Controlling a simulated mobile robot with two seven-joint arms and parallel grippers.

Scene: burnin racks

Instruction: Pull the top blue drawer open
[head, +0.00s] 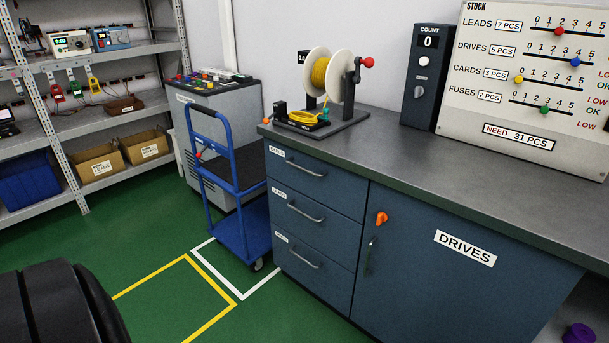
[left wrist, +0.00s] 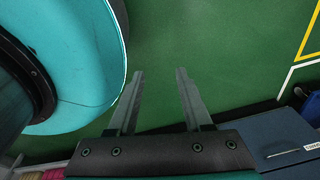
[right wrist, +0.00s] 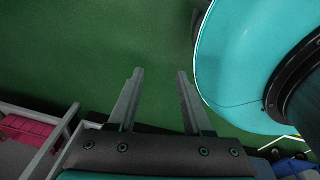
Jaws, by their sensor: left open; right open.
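The top blue drawer (head: 312,181) is the uppermost of three in the dark blue cabinet under the grey worktop in the head view. It is shut, with a metal bar handle (head: 306,169) across its front and a small white label. My left gripper (left wrist: 160,75) is open and empty over the green floor in the left wrist view. Part of a blue drawer front with a handle shows at that view's lower right. My right gripper (right wrist: 159,74) is open and empty over the floor. Neither gripper shows in the head view.
A blue trolley (head: 240,230) stands just left of the drawers, within white floor tape. The cabinet door marked DRIVES (head: 460,270) has an orange knob (head: 382,218). A wire spool (head: 333,75) stands on the worktop (head: 430,165). Floor before the drawers is clear.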

